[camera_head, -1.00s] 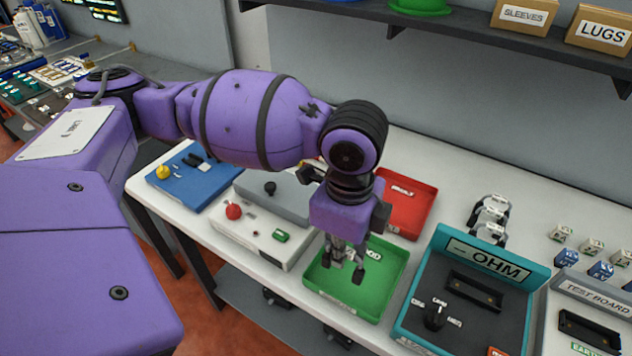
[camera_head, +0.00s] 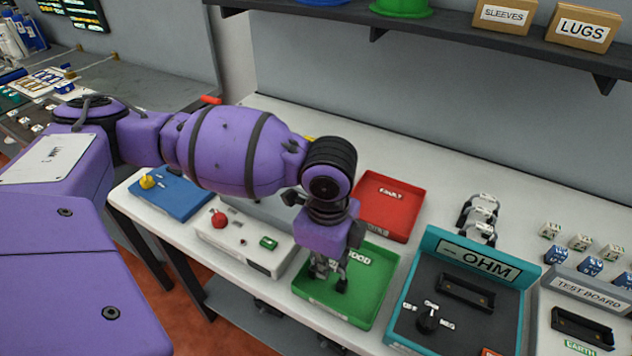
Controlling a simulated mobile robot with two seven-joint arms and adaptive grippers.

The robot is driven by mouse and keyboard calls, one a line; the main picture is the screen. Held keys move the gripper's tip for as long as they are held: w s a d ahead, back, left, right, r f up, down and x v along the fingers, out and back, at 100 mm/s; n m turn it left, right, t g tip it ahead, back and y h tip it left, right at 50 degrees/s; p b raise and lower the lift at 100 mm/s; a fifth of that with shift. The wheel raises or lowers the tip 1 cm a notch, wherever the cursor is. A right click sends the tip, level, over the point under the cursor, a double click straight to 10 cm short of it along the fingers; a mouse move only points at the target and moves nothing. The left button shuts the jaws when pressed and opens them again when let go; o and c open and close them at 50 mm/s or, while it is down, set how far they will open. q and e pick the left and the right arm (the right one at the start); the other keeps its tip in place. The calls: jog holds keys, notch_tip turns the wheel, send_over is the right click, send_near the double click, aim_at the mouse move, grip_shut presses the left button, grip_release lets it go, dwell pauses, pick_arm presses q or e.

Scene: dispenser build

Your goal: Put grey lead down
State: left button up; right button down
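My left gripper (camera_head: 330,280) points down at the green tray (camera_head: 379,308) marked GOOD. Its two dark fingertips stand somewhat apart over the left part of the tray. Greyish parts show around the fingers, but I cannot tell whether a grey lead is among them or is held. No grey lead can be made out clearly in the tray, part of which the gripper hides.
A red tray (camera_head: 392,208) lies behind the green one. A shelf (camera_head: 480,35) runs above.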

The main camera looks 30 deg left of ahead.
pick_arm(q)
jog(key=o, duration=0.4)
jog(key=shift+o, duration=0.2)
pick_arm(e)
jog(key=shift+d, duration=0.1)
jog(key=shift+s, duration=0.1)
